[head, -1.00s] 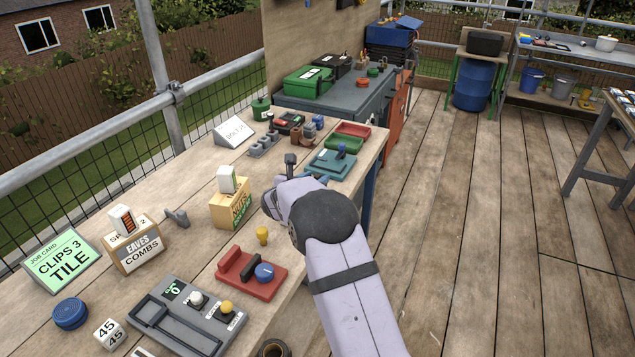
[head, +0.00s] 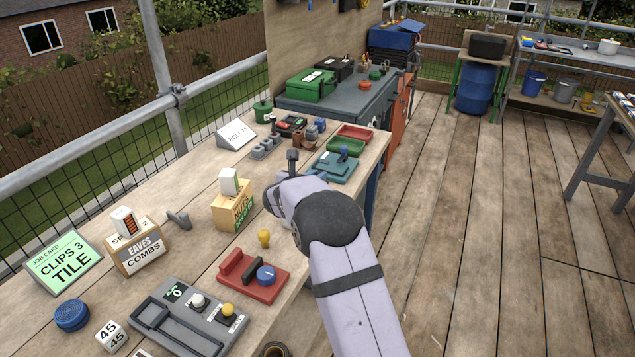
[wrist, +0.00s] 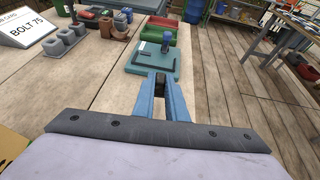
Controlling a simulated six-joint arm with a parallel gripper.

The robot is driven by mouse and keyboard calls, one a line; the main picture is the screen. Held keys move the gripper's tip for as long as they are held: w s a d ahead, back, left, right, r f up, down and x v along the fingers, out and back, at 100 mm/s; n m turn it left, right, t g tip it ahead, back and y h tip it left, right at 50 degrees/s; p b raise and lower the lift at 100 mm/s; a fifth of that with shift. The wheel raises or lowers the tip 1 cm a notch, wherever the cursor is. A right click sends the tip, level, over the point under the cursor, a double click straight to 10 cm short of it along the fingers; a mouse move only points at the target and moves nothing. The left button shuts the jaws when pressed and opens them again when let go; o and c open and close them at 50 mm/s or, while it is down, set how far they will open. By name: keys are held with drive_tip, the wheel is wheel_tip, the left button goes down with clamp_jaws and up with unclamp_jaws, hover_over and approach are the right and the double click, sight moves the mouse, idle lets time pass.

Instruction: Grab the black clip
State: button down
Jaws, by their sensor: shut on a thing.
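My gripper (wrist: 160,82) is shut on a small black piece, which looks like the black clip (wrist: 160,87). The clip shows only as a dark sliver between the blue fingers in the wrist view; most of it is hidden. In the head view my gripper (head: 292,158) is above the bench's right edge, just short of the teal plate with a blue knob (head: 335,167). That plate also lies straight ahead of the fingers in the wrist view (wrist: 147,58). I cannot tell the exact height of the clip above the bench.
Red (head: 354,133) and green (head: 345,146) trays lie beyond the teal plate. Grey blocks (head: 266,147) and a BOLT card (head: 235,134) stand farther left. A yellow box (head: 231,212) and a red fixture (head: 253,276) are nearer.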

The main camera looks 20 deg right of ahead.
wheel_tip(320, 180, up, 8)
drive_tip(key=shift+r, duration=0.15)
drive_tip(key=shift+r, duration=0.1)
